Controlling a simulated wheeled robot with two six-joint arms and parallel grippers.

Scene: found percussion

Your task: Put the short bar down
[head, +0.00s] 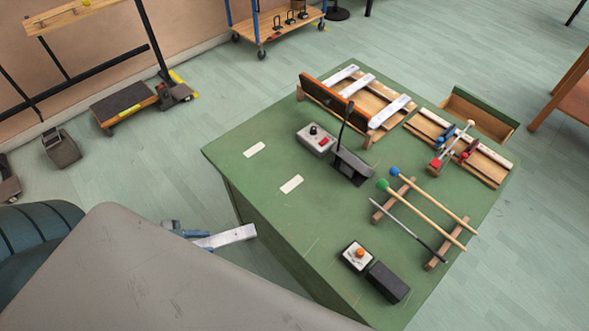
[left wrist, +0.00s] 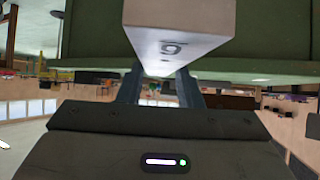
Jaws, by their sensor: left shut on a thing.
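My left gripper (head: 188,235) is shut on a pale metal bar, the short bar (head: 228,236). It holds the bar beside the left side of the green table (head: 262,205), out over the floor in the head view. In the left wrist view the bar (left wrist: 180,30) sticks out from between the fingers (left wrist: 158,90), with a mark stamped on its face. The green tabletop edge (left wrist: 270,68) shows behind it. A wooden frame with several pale bars (head: 390,111) stands at the back of the table. My right gripper is out of view.
Two white strips (head: 254,149) (head: 291,184) lie on the clear left part of the tabletop. A grey switch box (head: 313,140), a black stand (head: 352,168), mallets (head: 425,202) on wooden rests, a button box (head: 357,257) and a black block (head: 388,282) occupy the rest.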

